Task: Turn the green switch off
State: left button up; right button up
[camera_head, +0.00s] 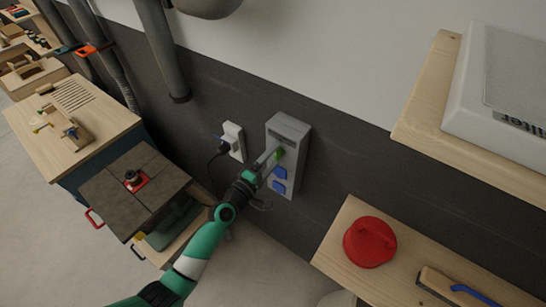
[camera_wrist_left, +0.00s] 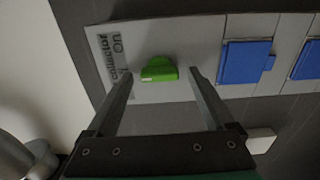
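The green switch (camera_head: 281,153) is a knob on the upper part of a grey wall box. In the left wrist view the green switch (camera_wrist_left: 160,70) lies between and just beyond my fingertips, beside a printed label whose text is partly cut off. My left gripper (camera_head: 268,157) reaches up to the box from below left. In the left wrist view my left gripper (camera_wrist_left: 161,76) is open, with one finger on each side of the switch and a gap to it. Whether the fingertips touch the box face cannot be told. My right gripper is not in view.
Two blue socket covers (camera_head: 279,179) sit below the switch on the box. A white wall outlet (camera_head: 233,141) with a black plug is left of it. A wooden shelf (camera_head: 345,225) holds a red round object (camera_head: 369,242). A machine table (camera_head: 140,188) stands at left.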

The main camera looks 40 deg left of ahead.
pick_arm(q)
jog(key=s+d, duration=0.1)
jog(key=s, duration=1)
jog(key=shift+s+d, duration=0.25)
jog(key=shift+d, duration=0.15)
